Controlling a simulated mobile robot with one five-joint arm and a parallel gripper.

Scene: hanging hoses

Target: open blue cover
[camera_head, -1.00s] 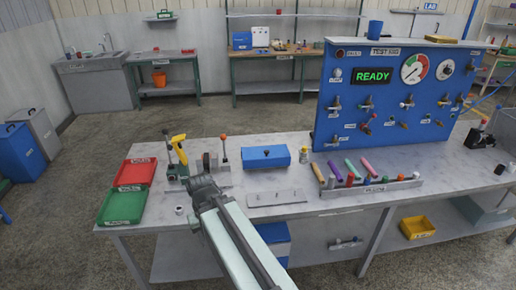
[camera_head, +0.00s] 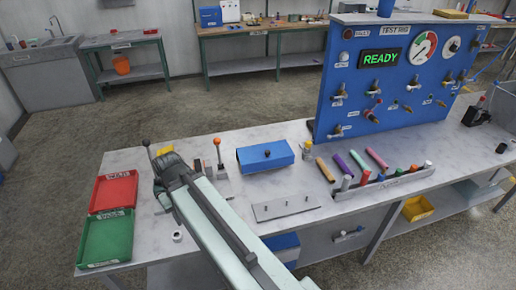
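The blue cover (camera_head: 265,158) is a closed blue box-like lid with a dark knob on top, lying on the grey bench behind a flat pegged plate. My gripper (camera_head: 167,164) is to the left of the cover and apart from it, over the fixture at the bench's left part. My own arm hides the fingertips, so I cannot see whether they are open or shut or hold anything.
An orange-knobbed lever (camera_head: 218,153) stands between my gripper and the cover. Red (camera_head: 113,191) and green (camera_head: 107,240) trays lie at the left. The pegged plate (camera_head: 285,207) is in front of the cover. The blue test panel (camera_head: 390,85) rises behind right, with coloured hoses (camera_head: 357,160) before it.

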